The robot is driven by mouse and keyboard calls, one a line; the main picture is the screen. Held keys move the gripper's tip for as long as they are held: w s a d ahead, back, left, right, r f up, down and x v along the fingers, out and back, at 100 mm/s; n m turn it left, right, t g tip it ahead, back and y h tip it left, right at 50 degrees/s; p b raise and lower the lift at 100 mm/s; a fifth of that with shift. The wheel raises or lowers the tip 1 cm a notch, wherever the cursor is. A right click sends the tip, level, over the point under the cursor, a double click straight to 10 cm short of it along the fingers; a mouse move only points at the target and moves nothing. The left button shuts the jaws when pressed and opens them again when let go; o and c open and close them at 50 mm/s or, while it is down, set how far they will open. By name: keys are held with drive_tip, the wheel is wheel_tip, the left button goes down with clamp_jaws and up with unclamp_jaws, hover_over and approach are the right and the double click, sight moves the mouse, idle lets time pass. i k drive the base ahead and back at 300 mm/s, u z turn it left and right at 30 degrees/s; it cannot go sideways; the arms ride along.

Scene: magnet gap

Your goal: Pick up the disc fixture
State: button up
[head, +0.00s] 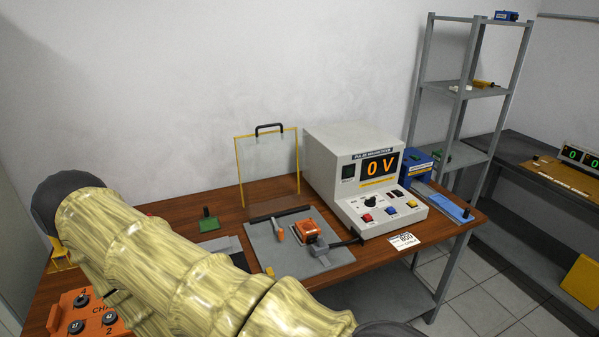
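I cannot tell for sure which thing is the disc fixture. An orange block-like piece (307,231) sits on a grey plate (290,261) in front of the white magnetizer box. A small orange-and-grey handled piece (278,230) lies just left of it. A green piece with an upright handle (208,222) stands further left on the table. My arm, in a yellowish sleeve, crosses the front left of the head view and hides part of the table. My gripper is not in view.
The white magnetizer (334,167) shows 0 V. A clear shield with a yellow frame (239,171) stands behind the plate. An orange panel with black knobs (95,318) is at front left. A blue box (417,168) and a grey shelf rack (419,85) are at right.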

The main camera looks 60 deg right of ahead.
sight(307, 230)
drive_tip(key=k, duration=0.85)
drive_tip(key=z, duration=0.9)
drive_tip(key=i, duration=0.35)
